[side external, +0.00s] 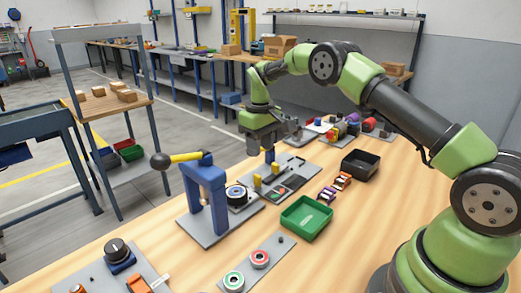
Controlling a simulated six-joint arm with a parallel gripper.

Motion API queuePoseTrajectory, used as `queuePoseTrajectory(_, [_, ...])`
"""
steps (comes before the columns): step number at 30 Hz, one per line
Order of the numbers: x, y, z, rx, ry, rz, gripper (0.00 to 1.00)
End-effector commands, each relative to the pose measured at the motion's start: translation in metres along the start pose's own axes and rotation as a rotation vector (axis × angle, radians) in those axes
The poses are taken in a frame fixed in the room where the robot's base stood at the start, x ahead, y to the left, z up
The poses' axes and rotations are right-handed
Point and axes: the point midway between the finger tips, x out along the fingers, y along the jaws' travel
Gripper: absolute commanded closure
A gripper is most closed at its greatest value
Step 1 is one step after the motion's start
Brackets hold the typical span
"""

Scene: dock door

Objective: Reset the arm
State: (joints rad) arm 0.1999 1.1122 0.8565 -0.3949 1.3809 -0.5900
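My gripper (272,133) is at the end of my green and black arm, above the middle of the wooden table (345,240). It points down over a grey plate (297,187) with yellow and dark parts on it. A blue item shows just below the fingers; I cannot tell whether the gripper touches it. The fingers are small and partly hidden in this view, so their opening is not clear.
A blue press (208,195) with a yellow, black-knobbed lever stands left of my gripper. A green tray (306,218) and a black tray (360,165) sit to the right. Knob and button plates lie at the front. The table's right front area is clear.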

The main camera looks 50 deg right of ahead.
Motion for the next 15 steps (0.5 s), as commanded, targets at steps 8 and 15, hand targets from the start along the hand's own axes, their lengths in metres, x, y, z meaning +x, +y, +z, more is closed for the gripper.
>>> queuePoseTrajectory(8, [-0.065,-0.019,0.011,0.036,0.087,-0.013,0.62])
queuePoseTrajectory(15, [-0.153,-0.051,0.062,0.11,0.229,-0.055,0.62])
